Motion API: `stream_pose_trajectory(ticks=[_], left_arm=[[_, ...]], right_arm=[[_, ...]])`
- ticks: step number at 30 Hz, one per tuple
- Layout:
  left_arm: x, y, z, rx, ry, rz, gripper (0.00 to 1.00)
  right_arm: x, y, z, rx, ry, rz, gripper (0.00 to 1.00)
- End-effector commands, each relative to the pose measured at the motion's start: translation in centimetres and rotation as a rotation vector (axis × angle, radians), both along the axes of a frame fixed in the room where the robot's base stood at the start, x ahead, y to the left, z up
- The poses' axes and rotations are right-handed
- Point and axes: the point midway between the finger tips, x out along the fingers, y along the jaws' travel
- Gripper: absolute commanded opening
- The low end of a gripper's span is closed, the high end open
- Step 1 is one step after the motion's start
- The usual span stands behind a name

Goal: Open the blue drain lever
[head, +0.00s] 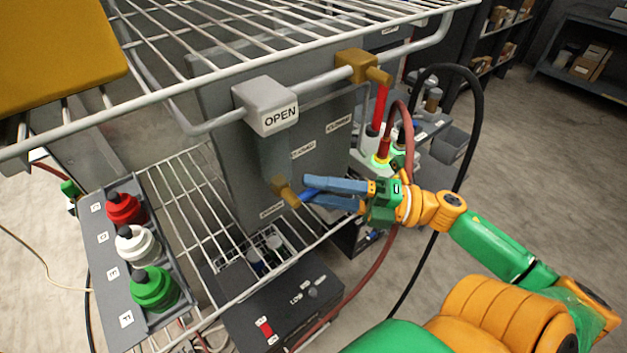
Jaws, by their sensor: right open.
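The blue drain lever (307,194) is a short dark-blue handle on a brass valve (285,191) low on the grey panel. It points right, toward my right gripper. My right gripper (309,189) comes in from the right with its two blue-grey fingers apart. The fingertips are at the lever, one above and one below it in the picture. Whether they touch it I cannot tell, and the fingers partly hide the lever. My left gripper is not in view.
A white wire shelf (250,50) overhangs the panel. A grey block marked OPEN (279,117) and a brass valve (357,66) with a red lever (380,104) sit above. A black hose (476,120) loops behind my right arm.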

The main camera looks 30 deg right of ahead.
Motion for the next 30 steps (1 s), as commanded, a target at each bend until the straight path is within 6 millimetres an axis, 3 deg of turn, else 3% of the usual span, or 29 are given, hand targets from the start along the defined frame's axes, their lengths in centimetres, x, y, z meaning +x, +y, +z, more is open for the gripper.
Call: stream_pose_trajectory(ticks=[8, 13, 23, 30], left_arm=[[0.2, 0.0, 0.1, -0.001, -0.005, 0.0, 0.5], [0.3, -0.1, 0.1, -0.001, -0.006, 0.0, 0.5], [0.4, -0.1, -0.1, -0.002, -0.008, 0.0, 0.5], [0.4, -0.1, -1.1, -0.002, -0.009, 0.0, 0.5]], right_arm=[[0.3, 0.3, 0.0, 0.001, 0.001, -0.002, 0.47], [0.3, 0.3, 0.0, 0.001, 0.001, -0.002, 0.01], [0.3, 0.3, -0.1, 0.014, 0.002, -0.002, 0.0], [0.3, 0.3, -0.7, 0.116, 0.008, -0.004, 0.0]])
